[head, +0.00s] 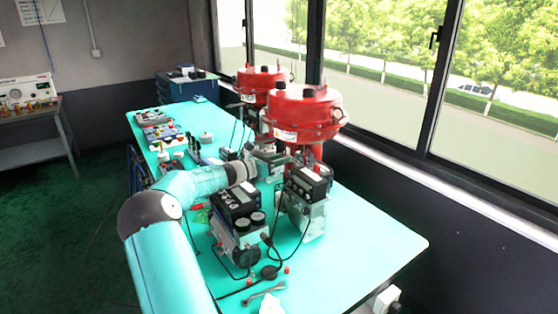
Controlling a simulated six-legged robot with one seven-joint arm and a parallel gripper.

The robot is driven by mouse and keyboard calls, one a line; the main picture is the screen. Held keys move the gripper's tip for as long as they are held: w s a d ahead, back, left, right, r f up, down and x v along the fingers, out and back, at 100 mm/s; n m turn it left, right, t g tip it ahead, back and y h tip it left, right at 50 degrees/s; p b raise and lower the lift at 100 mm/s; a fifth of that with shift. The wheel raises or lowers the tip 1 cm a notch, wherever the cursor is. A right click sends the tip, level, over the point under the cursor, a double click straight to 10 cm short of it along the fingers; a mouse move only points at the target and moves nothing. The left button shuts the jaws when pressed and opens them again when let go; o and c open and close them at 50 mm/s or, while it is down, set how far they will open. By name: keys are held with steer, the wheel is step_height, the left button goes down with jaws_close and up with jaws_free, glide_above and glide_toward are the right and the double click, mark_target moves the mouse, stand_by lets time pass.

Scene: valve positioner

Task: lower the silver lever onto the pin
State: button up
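A black positioner box with gauges (237,205) stands just in front of the wrist. A second dark-topped positioner (306,185) on a silver body stands right of it, below the front red actuator (304,112). I cannot pick out the silver lever or the pin; they are too small or hidden.
A second red actuator (262,82) stands behind. The teal table (375,235) is clear at its right. A wrench (264,291), cables and small red-capped parts lie near its front. Several tools lie along the far left edge. Windows line the right.

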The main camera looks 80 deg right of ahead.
jaws_close()
steer(key=shift+r+m, duration=0.8)
jaws_free()
